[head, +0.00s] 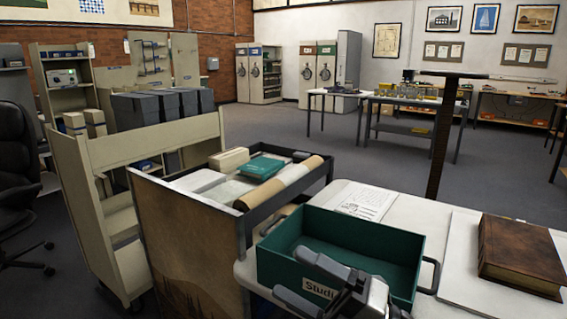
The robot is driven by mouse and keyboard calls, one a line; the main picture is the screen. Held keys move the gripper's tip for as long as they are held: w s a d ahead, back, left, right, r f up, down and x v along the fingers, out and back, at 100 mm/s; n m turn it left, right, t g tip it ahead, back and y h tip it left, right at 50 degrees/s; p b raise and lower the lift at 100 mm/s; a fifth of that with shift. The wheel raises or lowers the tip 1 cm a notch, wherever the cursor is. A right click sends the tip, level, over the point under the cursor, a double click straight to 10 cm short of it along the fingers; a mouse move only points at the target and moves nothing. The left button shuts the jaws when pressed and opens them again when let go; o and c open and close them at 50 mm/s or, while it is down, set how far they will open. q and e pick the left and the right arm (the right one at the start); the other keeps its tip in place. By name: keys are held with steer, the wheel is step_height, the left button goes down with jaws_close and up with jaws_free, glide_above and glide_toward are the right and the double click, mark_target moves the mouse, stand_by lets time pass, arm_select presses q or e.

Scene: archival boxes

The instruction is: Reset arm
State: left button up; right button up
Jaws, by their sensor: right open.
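My right gripper (328,288) is at the bottom centre of the head view, in front of the green box labelled "Studi…" and overlapping its front wall. Its jaws are apart, and I see nothing held between them. The open green box (290,262) stands on the white table and looks empty inside. Part of its label is hidden by the gripper. My left gripper is not in view.
A brown leather book (520,252) lies on a white board at the right of the table (405,212). A printed sheet (365,203) lies behind the box. A cart (185,240) holding rolls and a teal box (262,167) stands left. Grey floor is open behind.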

steer(key=s+d+f+m+t+h, duration=0.1)
steer(key=d+f+m+t+h, duration=0.45)
steer(key=m, duration=0.65)
steer(key=s+d+f+m+t+h, duration=0.1)
steer(key=d+f+m+t+h, duration=0.25)
steer(key=f+m+h, duration=0.65)
steer(key=s+d+f+m+g+h+p, duration=0.1)
steer(key=s+d+f+m+g+h, duration=0.1)
steer(key=s+f+m+g, duration=0.4)
steer(key=s+f+m, duration=0.3)
steer(key=s+f, duration=0.1)
steer(key=s, duration=0.1)
steer(key=shift+f, duration=0.15)
